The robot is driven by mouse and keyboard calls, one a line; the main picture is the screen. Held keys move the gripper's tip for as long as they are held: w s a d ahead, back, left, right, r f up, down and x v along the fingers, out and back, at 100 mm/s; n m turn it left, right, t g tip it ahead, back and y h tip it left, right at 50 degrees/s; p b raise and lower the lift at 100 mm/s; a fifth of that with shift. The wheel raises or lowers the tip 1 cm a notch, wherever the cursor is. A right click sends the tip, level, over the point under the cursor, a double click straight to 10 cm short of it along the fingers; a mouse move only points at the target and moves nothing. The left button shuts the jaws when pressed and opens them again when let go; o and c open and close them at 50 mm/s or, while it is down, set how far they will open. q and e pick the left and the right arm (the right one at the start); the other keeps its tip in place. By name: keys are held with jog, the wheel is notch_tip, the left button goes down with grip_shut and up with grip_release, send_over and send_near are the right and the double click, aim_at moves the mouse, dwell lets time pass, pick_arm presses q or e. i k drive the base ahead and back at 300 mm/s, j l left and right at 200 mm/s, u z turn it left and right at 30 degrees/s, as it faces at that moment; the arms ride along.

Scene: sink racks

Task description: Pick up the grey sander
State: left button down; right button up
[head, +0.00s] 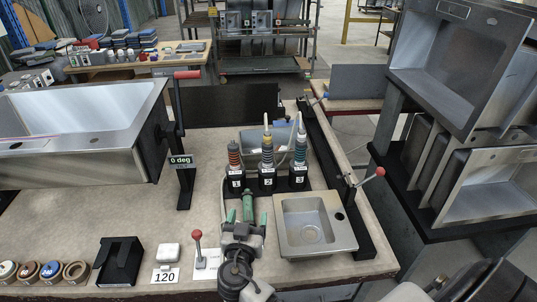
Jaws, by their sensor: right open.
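A small light-grey block, which looks like the grey sander (168,254), sits at the front of the workbench just behind a card marked 120. My right gripper (247,217) has green fingertips and is open over the middle of the bench. It is to the right of and farther back than the block, apart from it, and just left of a small sink. A green part also shows between or behind its fingers; I cannot tell what it is. My left gripper is not in view.
A red-knobbed lever (197,246) stands between the block and my right arm. A black tray (119,261) and several rolls are to the left. Numbered tubes (267,160), a small sink (316,226) and a large tilting sink (80,130) surround clear bench.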

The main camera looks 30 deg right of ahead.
aim_at(267, 167)
jog(key=i+l, duration=0.65)
jog(key=l, duration=0.15)
